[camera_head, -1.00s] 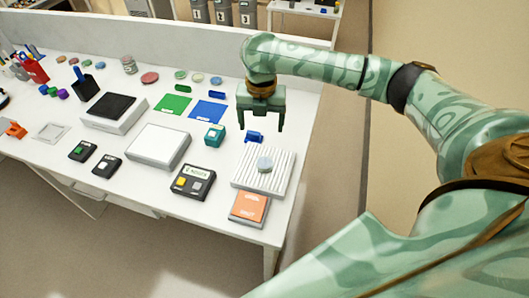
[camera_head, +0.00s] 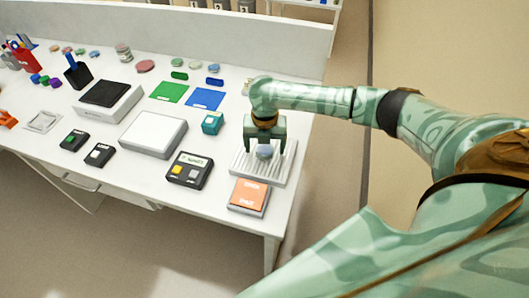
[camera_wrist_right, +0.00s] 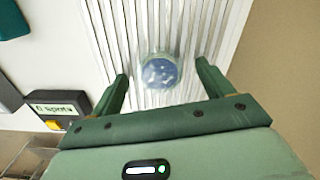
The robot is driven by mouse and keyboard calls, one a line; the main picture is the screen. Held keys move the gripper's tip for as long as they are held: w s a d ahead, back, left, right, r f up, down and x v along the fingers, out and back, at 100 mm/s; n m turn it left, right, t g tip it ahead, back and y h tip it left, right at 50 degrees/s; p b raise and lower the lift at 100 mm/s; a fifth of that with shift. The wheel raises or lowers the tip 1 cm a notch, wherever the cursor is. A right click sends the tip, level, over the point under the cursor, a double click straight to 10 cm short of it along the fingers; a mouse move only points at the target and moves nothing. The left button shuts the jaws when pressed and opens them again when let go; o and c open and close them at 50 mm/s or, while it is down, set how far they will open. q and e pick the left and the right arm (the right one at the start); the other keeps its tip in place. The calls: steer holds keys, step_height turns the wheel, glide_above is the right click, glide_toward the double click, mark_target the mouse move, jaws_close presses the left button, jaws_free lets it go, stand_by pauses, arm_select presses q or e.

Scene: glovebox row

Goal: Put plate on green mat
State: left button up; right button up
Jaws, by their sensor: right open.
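The plate, a small round bluish dish (camera_head: 264,152), lies on a white ribbed rack (camera_head: 240,166) at the right end of the bench. It also shows in the right wrist view (camera_wrist_right: 160,71). My right gripper (camera_head: 263,147) is open just above the rack, one finger on either side of the plate. In the right wrist view, gaps show between the plate and both fingertips. The green mat (camera_head: 169,92) lies flat and bare at the back of the bench, left of a blue mat (camera_head: 205,99). My left gripper is not in view.
An orange-topped pad (camera_head: 249,195) lies in front of the rack. A black box with buttons (camera_head: 188,171), a teal box (camera_head: 212,123) and a white slab (camera_head: 153,135) stand to its left. Small coloured pieces lie behind the mats, before a low back wall (camera_head: 180,38).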

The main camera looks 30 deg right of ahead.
steer(key=shift+f, duration=0.1)
steer(key=c, duration=1.1)
steer(key=shift+o, duration=0.2)
